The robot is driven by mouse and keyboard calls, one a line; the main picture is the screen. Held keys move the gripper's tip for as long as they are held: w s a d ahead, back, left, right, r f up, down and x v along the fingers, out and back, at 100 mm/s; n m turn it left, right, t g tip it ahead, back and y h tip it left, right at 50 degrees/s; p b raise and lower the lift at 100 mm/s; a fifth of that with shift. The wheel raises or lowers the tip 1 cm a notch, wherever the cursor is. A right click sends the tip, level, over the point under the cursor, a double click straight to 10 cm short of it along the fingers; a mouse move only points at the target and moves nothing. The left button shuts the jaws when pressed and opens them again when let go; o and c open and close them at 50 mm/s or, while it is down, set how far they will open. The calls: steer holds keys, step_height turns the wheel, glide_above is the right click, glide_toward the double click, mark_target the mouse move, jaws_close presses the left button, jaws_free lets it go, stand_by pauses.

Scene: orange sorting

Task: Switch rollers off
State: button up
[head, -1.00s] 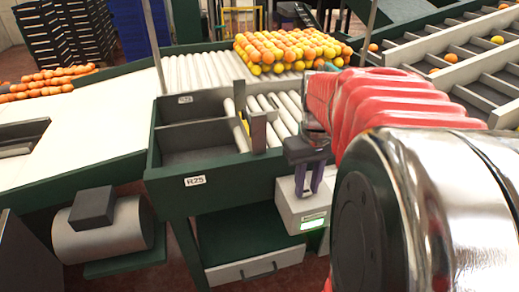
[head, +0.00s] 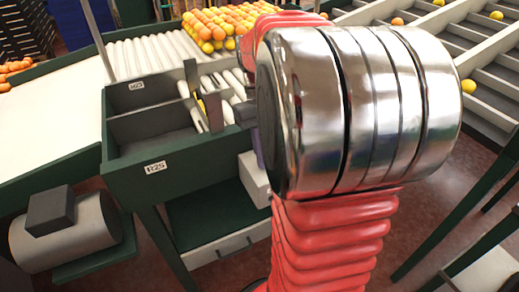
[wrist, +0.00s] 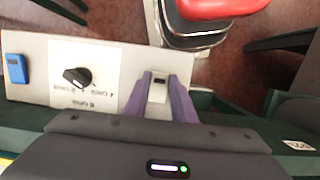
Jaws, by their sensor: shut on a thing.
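The white control box (head: 254,182) sits at the green sorting stand, mostly hidden behind my arm in the head view. In the wrist view its pale top panel (wrist: 40,52) carries a black rotary knob (wrist: 77,77) beside printed markings and a blue device (wrist: 15,69) at the left. My gripper (wrist: 160,78) has purple fingers, shut on a small pale part with a dark mark (wrist: 158,88), right of the knob. I cannot tell what this part is. The rollers (head: 150,50) lie behind the stand; their motion cannot be told.
Oranges (head: 215,28) are piled at the back of the rollers. The green stand (head: 130,165) has grey bins, one labelled R25. A sloped conveyor with dividers (head: 490,60) stands at the right.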

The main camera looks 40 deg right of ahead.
steer(key=shift+w, duration=0.1)
stand_by(0.3)
steer(key=o, duration=1.1)
steer(key=shift+c, duration=0.2)
steer(key=shift+r, duration=0.1)
steer(key=v, duration=1.3)
steer(key=shift+w+d+r, duration=0.15)
steer(key=shift+w+r, duration=0.05)
steer(key=shift+w, duration=0.15)
